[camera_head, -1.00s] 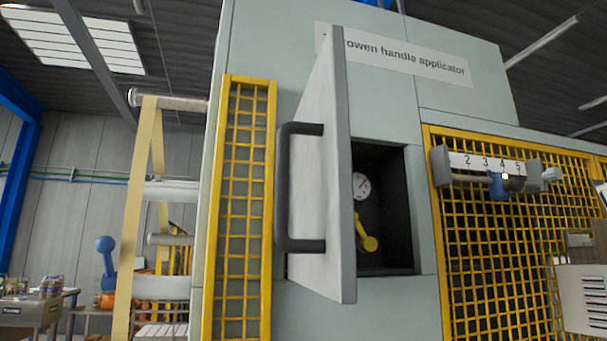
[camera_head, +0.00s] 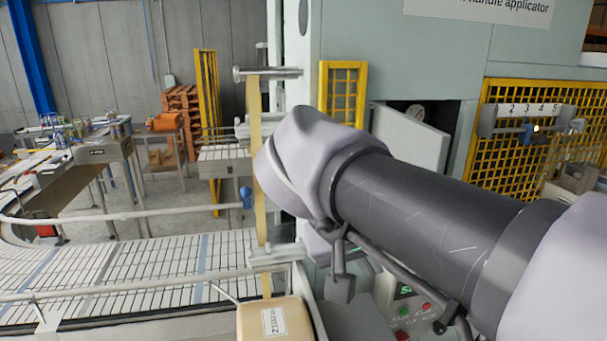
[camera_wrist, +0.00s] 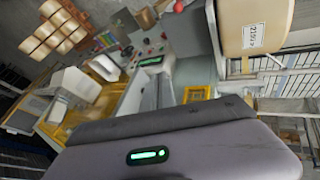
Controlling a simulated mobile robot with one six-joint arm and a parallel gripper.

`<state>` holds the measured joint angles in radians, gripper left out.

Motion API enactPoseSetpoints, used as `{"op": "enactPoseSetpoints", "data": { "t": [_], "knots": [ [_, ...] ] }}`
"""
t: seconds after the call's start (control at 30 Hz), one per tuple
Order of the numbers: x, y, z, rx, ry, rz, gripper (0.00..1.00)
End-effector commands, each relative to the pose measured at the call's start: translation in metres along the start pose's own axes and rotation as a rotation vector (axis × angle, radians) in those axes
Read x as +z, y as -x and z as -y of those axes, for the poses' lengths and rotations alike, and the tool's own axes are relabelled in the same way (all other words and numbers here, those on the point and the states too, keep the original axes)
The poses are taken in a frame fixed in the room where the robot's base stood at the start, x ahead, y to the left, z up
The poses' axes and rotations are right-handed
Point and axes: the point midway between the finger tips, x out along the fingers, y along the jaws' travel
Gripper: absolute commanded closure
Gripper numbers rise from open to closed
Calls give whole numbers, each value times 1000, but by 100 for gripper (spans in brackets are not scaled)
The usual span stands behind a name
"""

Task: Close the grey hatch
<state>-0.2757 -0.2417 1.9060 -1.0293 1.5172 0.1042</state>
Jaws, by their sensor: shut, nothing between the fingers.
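The grey hatch (camera_head: 412,138) is in the head view, right of the middle. It stands open, its pale panel angled out from the machine. I cannot make out my gripper's fingers in either view, nor tell whether anything touches the hatch. In the wrist view I cannot pick out the hatch.
Left of the machine runs a conveyor (camera_head: 130,270). A tan reel with a label (camera_head: 268,322) stands at the front, also in the wrist view (camera_wrist: 254,22). A yellow mesh guard (camera_head: 505,165) is right of the hatch. A control panel with buttons (camera_head: 408,312) lies below my arm.

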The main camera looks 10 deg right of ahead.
Motion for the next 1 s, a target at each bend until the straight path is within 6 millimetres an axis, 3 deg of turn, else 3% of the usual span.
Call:
{"op": "enactPoseSetpoints", "data": {
  "t": [0.03, 0.17, 0.67, 0.8, 1.0],
  "knots": [
    [-14, 17, -8, 17, 3, -6, 100],
    [-20, 15, -11, 41, 4, -13, 100],
    [-17, -91, -12, 40, 2, -13, 100],
    [-20, -94, -36, 40, 0, -13, 100],
    [-20, -100, -49, 39, 3, -14, 100]
  ]
}}
